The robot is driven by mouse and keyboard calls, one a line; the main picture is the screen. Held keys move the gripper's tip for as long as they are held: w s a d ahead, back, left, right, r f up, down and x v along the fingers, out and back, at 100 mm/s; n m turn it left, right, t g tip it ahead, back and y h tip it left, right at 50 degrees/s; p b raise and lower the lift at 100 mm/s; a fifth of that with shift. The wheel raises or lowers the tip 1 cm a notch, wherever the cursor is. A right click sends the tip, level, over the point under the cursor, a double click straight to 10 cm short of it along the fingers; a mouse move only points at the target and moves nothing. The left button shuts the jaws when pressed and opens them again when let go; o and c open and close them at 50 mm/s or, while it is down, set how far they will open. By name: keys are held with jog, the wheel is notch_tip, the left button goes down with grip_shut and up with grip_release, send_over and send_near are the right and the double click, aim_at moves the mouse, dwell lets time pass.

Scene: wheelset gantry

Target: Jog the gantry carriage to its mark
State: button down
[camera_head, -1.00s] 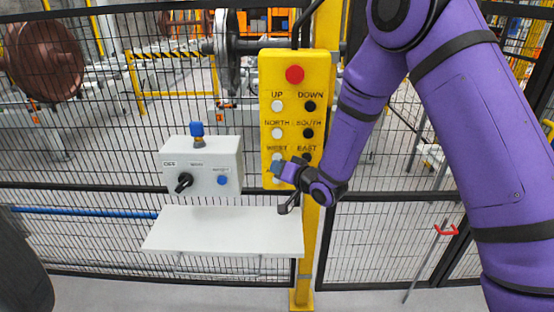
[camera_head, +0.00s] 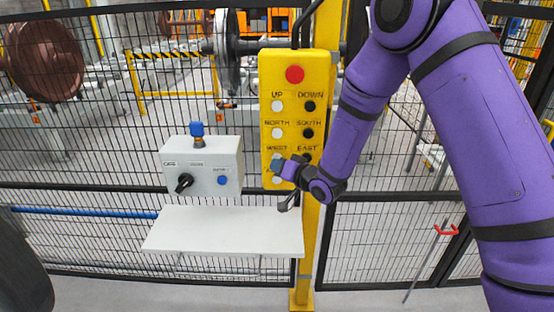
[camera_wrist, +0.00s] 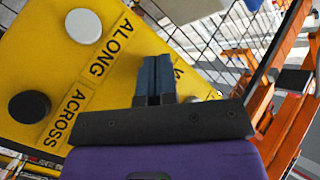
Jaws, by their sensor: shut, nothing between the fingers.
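A yellow pendant (camera_head: 265,110) hangs on a yellow post, with a red button on top and white and black buttons labelled UP, DOWN, NORTH, SOUTH, WEST and EAST. My gripper (camera_head: 276,163) is shut and empty at the white button under WEST, which it covers; I cannot tell whether it touches. In the wrist view, the shut fingers (camera_wrist: 153,70) are over the pendant face (camera_wrist: 100,85), hiding part of a label. A white button (camera_wrist: 82,25) and a black button (camera_wrist: 29,106) show there beside ALONG and ACROSS. I cannot make out the gantry carriage or its mark.
A grey control box (camera_head: 205,165) with a black knob, blue button and blue top piece stands left of the pendant, above a white shelf (camera_head: 220,230). A mesh fence (camera_head: 90,215) closes off the area behind, where a wheelset (camera_head: 228,50) stands.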

jog(key=shift+w, duration=0.45)
dwell(0.4)
jog(key=shift+s, duration=0.2)
dwell(2.5)
jog(key=shift+s, duration=0.65)
jog(key=shift+s, duration=0.1)
jog(key=shift+s+a, duration=0.1)
jog(key=shift+s, duration=2.35)
